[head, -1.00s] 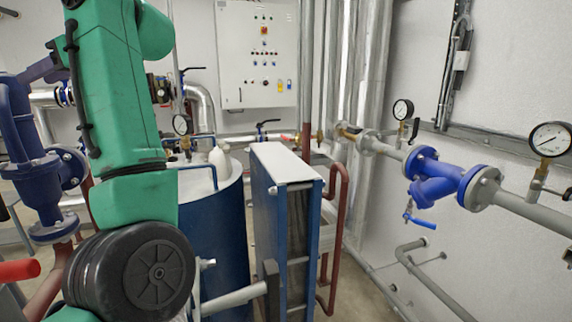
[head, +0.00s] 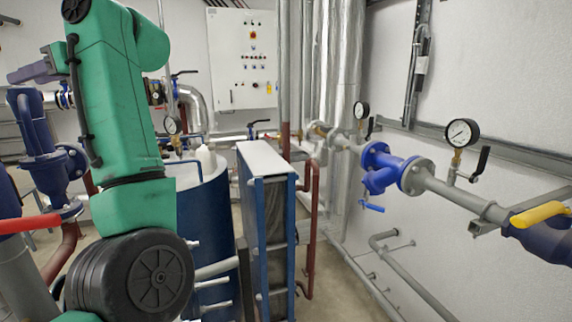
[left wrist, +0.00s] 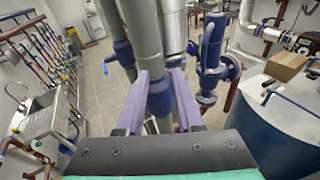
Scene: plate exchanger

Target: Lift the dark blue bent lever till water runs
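A small blue lever (head: 372,208) hangs under the blue strainer (head: 382,165) on the grey pipe at the right in the head view. It looks mid-blue, and I cannot tell whether it is the dark blue bent lever. My left gripper (head: 28,76) shows at the far left, partly behind my green arm and far from that lever. In the left wrist view the purple fingers of my left gripper (left wrist: 161,75) are apart, with nothing held. A grey pipe with a blue fitting (left wrist: 160,100) stands beyond them. My right gripper is not in view.
A yellow lever (head: 540,213) sits at the right edge, and a red lever (head: 30,225) at the left. A plate exchanger (head: 270,170) and blue tank (head: 205,235) stand mid-view. The left wrist view shows a sink (left wrist: 40,103) and open floor (left wrist: 95,75).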

